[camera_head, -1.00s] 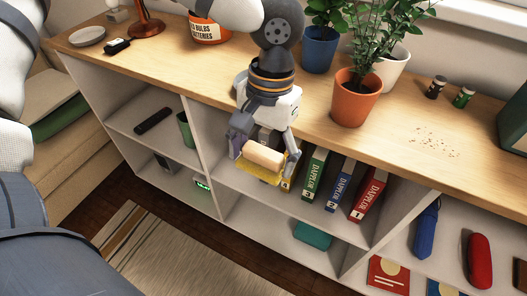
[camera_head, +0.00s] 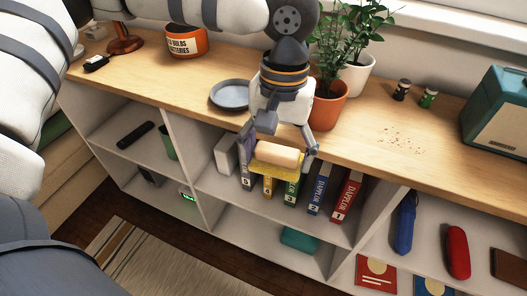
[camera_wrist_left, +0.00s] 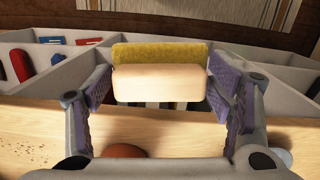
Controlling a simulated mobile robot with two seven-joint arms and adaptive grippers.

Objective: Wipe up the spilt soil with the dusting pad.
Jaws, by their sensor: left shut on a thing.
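The dusting pad, a yellow pad (camera_head: 275,171) with a pale wooden handle (camera_head: 278,154), is held by my left gripper (camera_head: 279,150). The gripper is shut on its handle, one finger at each end. The pad hangs out in front of the worktop's front edge, over the binders. In the left wrist view the handle (camera_wrist_left: 160,84) and yellow pad (camera_wrist_left: 160,54) sit between the fingers. The spilt soil (camera_head: 401,138) is a scatter of brown crumbs on the worktop, right of the gripper and apart from it. It also shows in the left wrist view (camera_wrist_left: 37,158). My right gripper is not in view.
On the worktop (camera_head: 365,148), a terracotta plant pot (camera_head: 326,105) stands close right of my gripper. A grey dish (camera_head: 231,95) is to the left.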

